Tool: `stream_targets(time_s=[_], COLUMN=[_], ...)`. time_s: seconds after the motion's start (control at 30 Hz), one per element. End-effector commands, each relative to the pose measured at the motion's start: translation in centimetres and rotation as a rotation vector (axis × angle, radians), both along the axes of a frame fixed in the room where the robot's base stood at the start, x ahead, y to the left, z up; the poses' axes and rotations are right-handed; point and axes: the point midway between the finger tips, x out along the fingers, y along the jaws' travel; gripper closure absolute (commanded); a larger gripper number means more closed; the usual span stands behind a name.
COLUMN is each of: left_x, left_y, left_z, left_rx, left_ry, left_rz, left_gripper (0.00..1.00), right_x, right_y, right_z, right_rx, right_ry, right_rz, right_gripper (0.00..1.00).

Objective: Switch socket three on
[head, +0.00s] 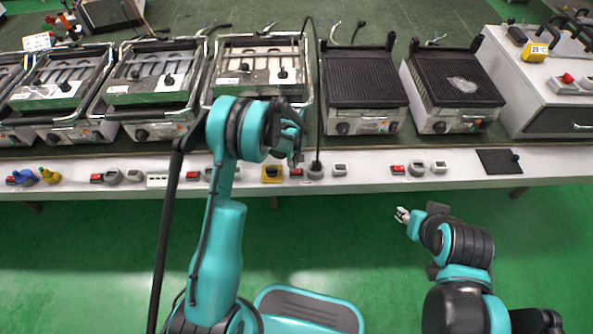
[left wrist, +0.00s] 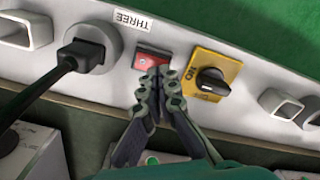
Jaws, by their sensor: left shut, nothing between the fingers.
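The red switch (left wrist: 150,57) sits on the white panel under a label reading THREE (left wrist: 132,21). In the head view the red switch (head: 296,172) is on the front strip beside a yellow rotary switch. My left gripper (left wrist: 161,73) is shut and empty, its fingertips at the lower edge of the red switch, partly covering it; contact cannot be told. In the head view the left gripper (head: 297,158) is just above the strip. A black plug (left wrist: 74,56) is in the round grey socket (left wrist: 101,50) beside the switch. My right gripper (head: 402,214) is off the table's front; its opening is unclear.
The yellow rotary switch (left wrist: 210,78) is close beside the red switch. A black cable (head: 316,110) rises from the plugged socket. Several grills, including a ribbed one (head: 362,78), stand behind the strip. Green floor (head: 330,225) is clear in front.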

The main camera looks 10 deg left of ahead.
Motion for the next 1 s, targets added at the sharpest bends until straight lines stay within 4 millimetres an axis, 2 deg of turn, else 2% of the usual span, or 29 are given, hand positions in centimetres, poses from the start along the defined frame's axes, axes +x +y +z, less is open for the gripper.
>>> stream_targets(time_s=[1.0], left_x=[0.0], left_y=[0.0], left_z=[-1.6], left_rx=[0.0], left_ry=[0.0], left_rz=[0.0], left_gripper=[1.0], right_x=[0.0], right_y=[0.0], right_z=[-1.1], right_rx=[0.0], right_ry=[0.0], right_rz=[0.0], right_gripper=[0.6])
